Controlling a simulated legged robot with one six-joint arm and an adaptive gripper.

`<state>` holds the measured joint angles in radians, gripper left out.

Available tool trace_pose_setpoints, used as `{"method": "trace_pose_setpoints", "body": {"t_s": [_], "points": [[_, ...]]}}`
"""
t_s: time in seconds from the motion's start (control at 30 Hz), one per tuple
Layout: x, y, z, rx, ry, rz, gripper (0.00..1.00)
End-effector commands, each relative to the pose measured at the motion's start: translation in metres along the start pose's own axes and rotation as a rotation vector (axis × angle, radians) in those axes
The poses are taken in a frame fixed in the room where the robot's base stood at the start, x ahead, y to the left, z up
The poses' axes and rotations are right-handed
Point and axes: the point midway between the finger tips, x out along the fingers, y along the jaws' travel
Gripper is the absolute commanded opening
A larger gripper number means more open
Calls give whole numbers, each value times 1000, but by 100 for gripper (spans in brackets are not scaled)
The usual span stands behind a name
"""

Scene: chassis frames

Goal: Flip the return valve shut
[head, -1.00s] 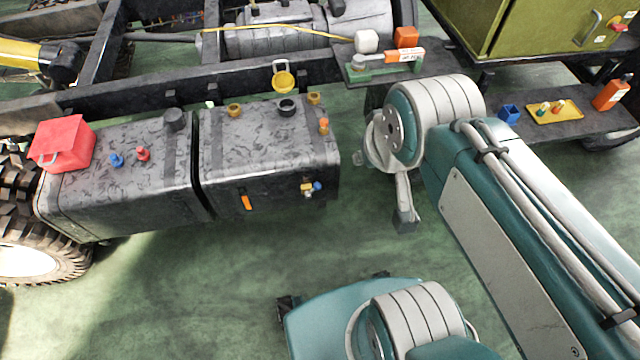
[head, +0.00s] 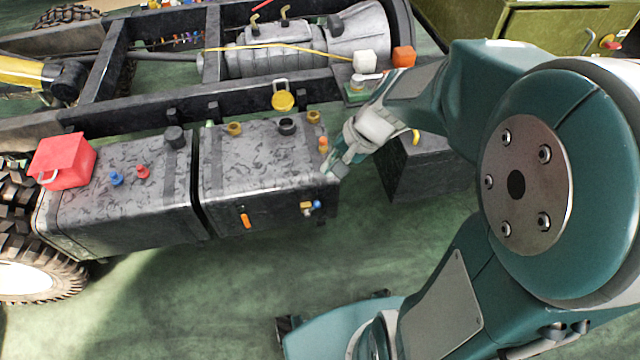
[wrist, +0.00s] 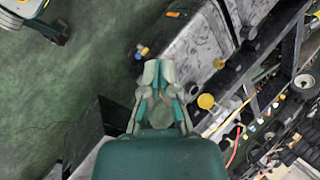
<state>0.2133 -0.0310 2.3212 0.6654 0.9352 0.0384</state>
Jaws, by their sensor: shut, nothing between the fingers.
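No part is labelled as the return valve. A small brass valve with a blue end (head: 311,207) sits on the front face of the right tank (head: 255,180), near its right end; it also shows in the wrist view (wrist: 141,52), just ahead and left of my fingertips. An orange fitting (head: 323,145) stands on the tank's top right corner. An orange lever (head: 246,220) hangs on the tank's front. My gripper (head: 333,168) is shut and empty beside the tank's upper right corner, above the brass valve and apart from it. It also shows in the wrist view (wrist: 158,66).
A yellow funnel (head: 283,101) and several caps stand on or behind the tank top. A red box (head: 63,158) sits on the left tank. A dark block (head: 425,165) stands right of the tank.

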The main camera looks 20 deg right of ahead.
Motion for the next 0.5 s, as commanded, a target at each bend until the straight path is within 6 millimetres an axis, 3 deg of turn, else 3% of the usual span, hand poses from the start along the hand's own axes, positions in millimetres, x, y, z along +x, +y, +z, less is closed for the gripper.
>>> {"method": "trace_pose_setpoints", "body": {"t_s": [0.5], "points": [[80,21,-80,546,-182,-206,0]]}}
